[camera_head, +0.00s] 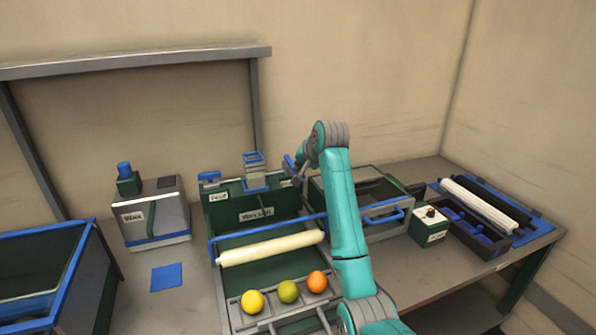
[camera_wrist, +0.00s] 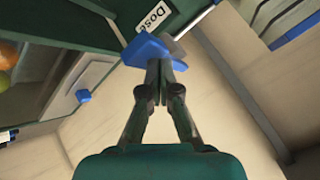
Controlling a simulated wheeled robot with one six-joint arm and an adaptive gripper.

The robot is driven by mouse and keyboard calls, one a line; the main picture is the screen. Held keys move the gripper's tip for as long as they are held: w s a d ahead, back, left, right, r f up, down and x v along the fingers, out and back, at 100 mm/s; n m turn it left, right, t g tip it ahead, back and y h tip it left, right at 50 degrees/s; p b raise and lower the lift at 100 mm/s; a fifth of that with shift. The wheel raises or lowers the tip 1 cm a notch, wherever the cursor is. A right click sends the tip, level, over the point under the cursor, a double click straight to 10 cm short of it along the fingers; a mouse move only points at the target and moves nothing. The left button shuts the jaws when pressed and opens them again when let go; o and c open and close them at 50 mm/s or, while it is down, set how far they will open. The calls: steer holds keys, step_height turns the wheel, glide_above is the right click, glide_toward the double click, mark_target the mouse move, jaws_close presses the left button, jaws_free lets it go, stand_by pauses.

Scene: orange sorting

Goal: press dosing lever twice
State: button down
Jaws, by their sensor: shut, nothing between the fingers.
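The dosing lever (camera_wrist: 142,49) is a blue paddle at the top centre of the wrist view, beside a white label (camera_wrist: 151,17) that starts with "Dos". My gripper (camera_wrist: 165,66) is shut with nothing between its fingers. Its fingertips meet the lever in the wrist view; whether they press on it or only overlap it, I cannot tell. In the head view my arm reaches to the right end of the green machine (camera_head: 222,219), and a small blue part (camera_head: 289,162) shows at the wrist there. The label is not readable in the head view.
A yellow fruit (camera_head: 252,301), a green fruit (camera_head: 289,291) and an orange fruit (camera_head: 317,281) lie in front of a cream roller (camera_head: 270,248). A second blue lever (camera_head: 209,176) stands by the "Feed" label. A grey wax box (camera_head: 158,218) stands left; a control box (camera_head: 429,226) stands right.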

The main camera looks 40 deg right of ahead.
steer(key=shift+r, duration=1.1)
steer(key=shift+r, duration=0.1)
steer(key=shift+r, duration=2.4)
steer(key=shift+r, duration=0.1)
step_height(320, 180, up, 4)
steer(key=shift+f, duration=0.2)
steer(key=shift+f, duration=4.4)
steer(key=shift+f, duration=0.15)
